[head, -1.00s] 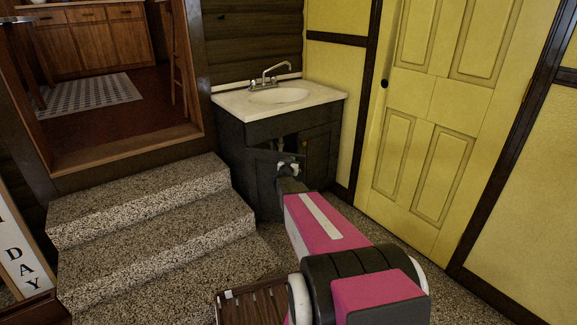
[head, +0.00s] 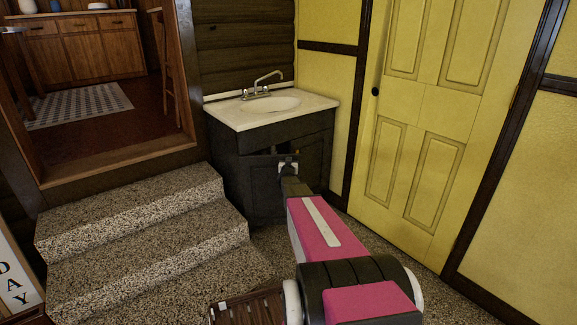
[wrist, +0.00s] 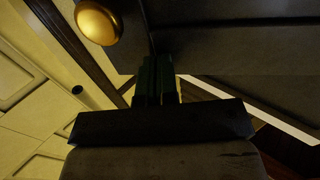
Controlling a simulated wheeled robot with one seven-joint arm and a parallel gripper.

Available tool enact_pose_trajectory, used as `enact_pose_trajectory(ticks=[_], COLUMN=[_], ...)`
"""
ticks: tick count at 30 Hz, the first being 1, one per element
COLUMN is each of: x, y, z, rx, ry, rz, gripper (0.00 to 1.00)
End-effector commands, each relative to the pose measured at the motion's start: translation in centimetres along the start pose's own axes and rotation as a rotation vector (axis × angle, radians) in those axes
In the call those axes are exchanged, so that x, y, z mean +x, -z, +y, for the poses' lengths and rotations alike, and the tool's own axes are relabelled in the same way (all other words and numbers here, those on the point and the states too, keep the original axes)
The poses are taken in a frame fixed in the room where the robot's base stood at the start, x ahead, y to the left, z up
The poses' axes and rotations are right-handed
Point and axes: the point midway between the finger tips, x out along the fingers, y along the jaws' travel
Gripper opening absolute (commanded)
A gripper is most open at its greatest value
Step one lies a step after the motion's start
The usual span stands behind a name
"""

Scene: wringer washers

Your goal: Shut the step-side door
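The dark sink cabinet (head: 228,160) stands right of the steps. My gripper (head: 288,167) is at the upper right part of this door, and my arm hides the area below. In the wrist view my gripper's fingers (wrist: 157,80) are together, with nothing seen between them, close against a dark panel (wrist: 225,45). A gold knob (wrist: 97,22) is beside them. Whether the fingertips touch the panel is unclear.
Speckled stone steps (head: 150,220) stand close left of the cabinet. A white sink top (head: 270,108) with a faucet covers it. A yellow door (head: 425,120) and dark-trimmed wall bound the right side. Some speckled floor is free between cabinet and yellow door.

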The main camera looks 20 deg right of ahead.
Motion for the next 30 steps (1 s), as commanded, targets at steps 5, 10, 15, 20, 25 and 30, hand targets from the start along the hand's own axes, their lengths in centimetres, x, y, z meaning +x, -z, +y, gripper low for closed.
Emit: enact_pose_trajectory(ticks=[5, 10, 15, 20, 25, 30], x=[5.3, 9.0, 11.9, 13.7, 14.7, 15.2], y=[-0.1, -0.1, 0.0, 0.0, 0.0, 0.0], z=[-0.5, -1.4, -2.6, -3.6, -4.3, -4.6], rx=[0.001, 0.001, 0.001, 0.001, 0.0, 0.0], ry=[-0.001, -0.001, 0.0, 0.0, 0.0, 0.0], rz=[0.002, 0.001, 0.001, 0.001, 0.001, 0.001], gripper=[0.0, 0.0, 0.0, 0.0, 0.0, 0.0])
